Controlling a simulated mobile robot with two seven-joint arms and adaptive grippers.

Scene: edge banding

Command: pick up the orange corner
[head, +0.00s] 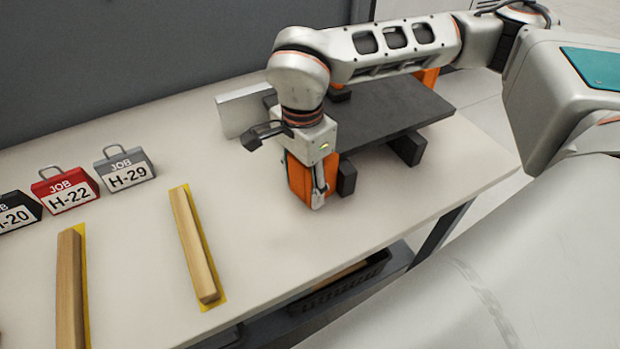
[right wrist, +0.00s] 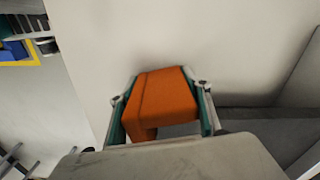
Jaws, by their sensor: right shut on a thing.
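The orange corner (head: 300,178) is at the near left end of the dark grey board, low over the white table or touching it; I cannot tell which. My right gripper (head: 319,185) is shut on it from above. In the right wrist view the orange corner (right wrist: 163,98) sits between the two teal-lined fingers of my right gripper (right wrist: 162,108), one on each side. Its underside is hidden. Another orange piece (head: 427,76) shows at the board's far end. My left gripper is not in view.
The dark board (head: 390,108) rests on dark blocks (head: 408,148) beside the gripper. A pale upright plate (head: 243,110) stands behind. Two wooden strips (head: 194,245) and job tags (head: 125,168) lie to the left. The table between strips and gripper is clear.

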